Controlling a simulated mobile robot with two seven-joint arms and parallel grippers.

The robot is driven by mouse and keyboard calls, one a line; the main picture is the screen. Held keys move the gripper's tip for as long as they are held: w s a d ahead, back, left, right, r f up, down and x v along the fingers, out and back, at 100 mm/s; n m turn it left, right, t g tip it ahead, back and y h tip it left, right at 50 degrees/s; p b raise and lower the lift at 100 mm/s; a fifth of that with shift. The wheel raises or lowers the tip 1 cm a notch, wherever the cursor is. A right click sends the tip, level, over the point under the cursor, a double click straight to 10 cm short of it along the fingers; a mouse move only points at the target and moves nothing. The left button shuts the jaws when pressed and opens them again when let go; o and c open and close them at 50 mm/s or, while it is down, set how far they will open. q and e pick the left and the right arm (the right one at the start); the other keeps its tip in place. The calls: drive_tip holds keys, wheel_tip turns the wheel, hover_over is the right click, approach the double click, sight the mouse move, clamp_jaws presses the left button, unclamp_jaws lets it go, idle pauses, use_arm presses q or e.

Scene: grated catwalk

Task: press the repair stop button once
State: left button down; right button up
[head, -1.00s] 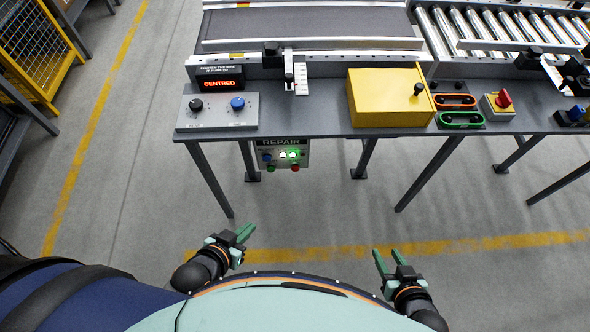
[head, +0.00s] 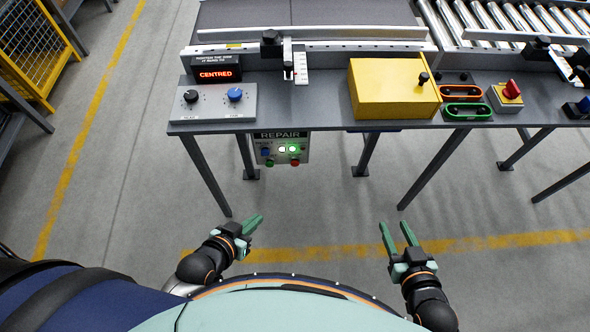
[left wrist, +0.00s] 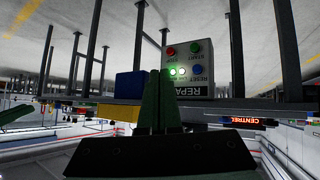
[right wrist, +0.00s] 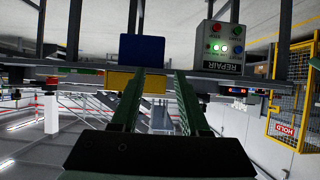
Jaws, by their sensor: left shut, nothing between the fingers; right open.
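The grey repair panel (head: 281,149) hangs under the front edge of the bench, left of centre. Its red button (head: 295,162) is at the lower right; in the left wrist view, upside down, the red button (left wrist: 170,51) is labelled STOP. My right gripper (head: 394,224) is open and empty, further right. The panel also shows in the right wrist view (right wrist: 222,47).
The bench (head: 305,101) carries a control box with two knobs (head: 213,102), a CENTRED display (head: 216,70), a yellow box (head: 394,90) and a red switch (head: 511,89). Bench legs stand either side of the panel. The floor in front is clear.

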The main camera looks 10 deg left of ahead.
sight(295, 164)
drive_tip(key=w+a+r+n+t+y+b, duration=0.3)
drive_tip(key=r+n+t+y+b, duration=0.45)
drive_tip(key=b, duration=1.05)
use_arm(q)
drive_tip(key=w+d+f+t+h+b, duration=0.1)
drive_tip(key=w+d+f+h+b, duration=0.1)
drive_tip(key=w+f, duration=0.5)
drive_tip(key=w+d+f+n+t+h+b, duration=0.1)
drive_tip(key=w+d+f+t+h+b, duration=0.1)
drive_tip(key=w+d+f+b, duration=0.2)
drive_tip(key=w+f, duration=0.3)
drive_tip(key=f, duration=0.1)
drive_tip(key=shift+d+f, duration=0.3)
drive_tip(key=shift+d, duration=0.1)
use_arm(e)
drive_tip(key=s+a+r+n+t+y, duration=0.1)
drive_tip(key=s+r+n+t+y, duration=0.1)
drive_tip(key=s+r+y, duration=0.3)
drive_tip(key=shift+s+r+t, duration=0.2)
drive_tip(key=shift+r+t, duration=0.15)
drive_tip(key=shift+r, duration=0.55)
drive_tip(key=shift+a, duration=0.1)
